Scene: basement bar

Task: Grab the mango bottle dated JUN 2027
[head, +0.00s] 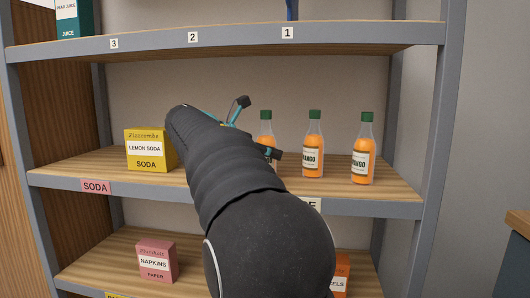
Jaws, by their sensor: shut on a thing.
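Three orange mango bottles with dark green caps are on the middle shelf. The left mango bottle (266,129) is partly hidden by my arm and gripper. The middle mango bottle (313,146) and the right mango bottle (362,150) stand upright, with "MANGO" labels partly readable. I cannot read a date on any of them. My gripper (260,128) is at the left bottle, one finger above left and one below right of it, and is shut on it. My arm hides the gripper's base, and I cannot tell whether this bottle touches the shelf.
A yellow lemon soda box (147,150) stands left on the middle shelf (370,203). The upper shelf (350,37) hangs above the bottles and holds a teal juice carton (73,18). A pink napkins box (157,262) is below. A grey post stands to the right.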

